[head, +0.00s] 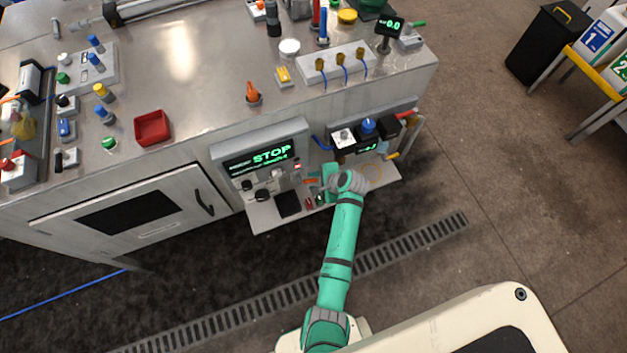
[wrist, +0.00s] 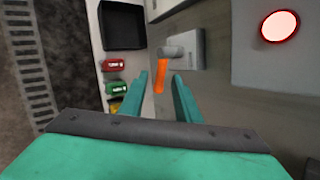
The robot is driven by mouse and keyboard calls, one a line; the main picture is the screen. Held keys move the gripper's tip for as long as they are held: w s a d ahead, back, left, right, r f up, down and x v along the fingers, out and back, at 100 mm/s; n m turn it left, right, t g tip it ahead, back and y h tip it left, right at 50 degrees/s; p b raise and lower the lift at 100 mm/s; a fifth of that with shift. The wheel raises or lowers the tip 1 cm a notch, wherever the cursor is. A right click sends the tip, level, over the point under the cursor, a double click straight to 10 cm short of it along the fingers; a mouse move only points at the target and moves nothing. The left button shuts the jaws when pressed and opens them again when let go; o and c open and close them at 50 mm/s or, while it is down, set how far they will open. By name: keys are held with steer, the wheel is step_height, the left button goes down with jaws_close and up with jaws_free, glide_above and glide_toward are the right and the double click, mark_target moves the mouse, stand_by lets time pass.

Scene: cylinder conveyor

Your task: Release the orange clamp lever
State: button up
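The orange clamp lever (wrist: 160,76) hangs from a grey pivot on a small grey block (wrist: 190,48) in the wrist view. My gripper (wrist: 160,88) is open, with its green fingers on either side of the lever. I see gaps between the fingers and the lever; whether either touches it I cannot tell. In the head view my gripper (head: 322,183) is at the front of the bench, beside the STOP panel. A small orange part (head: 311,181), likely the lever, shows there beside it.
A shelf holds a black tray (wrist: 122,26), a red item (wrist: 115,65) and a green item (wrist: 117,88) left of my fingers. A round white light with a red rim (wrist: 281,26) is at right. The STOP screen (head: 262,159) is left of my arm.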

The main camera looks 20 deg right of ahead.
steer(key=shift+w+a+f, duration=0.1)
steer(key=shift+w+f, duration=0.1)
steer(key=shift+f, duration=0.05)
jaws_close()
steer(key=shift+a+r+n+h, duration=0.25)
steer(key=shift+r+n+h, duration=0.25)
steer(key=shift+h, duration=0.6)
steer(key=shift+r+h, duration=0.45)
steer(key=shift+h, duration=0.65)
steer(key=shift+n, duration=0.3)
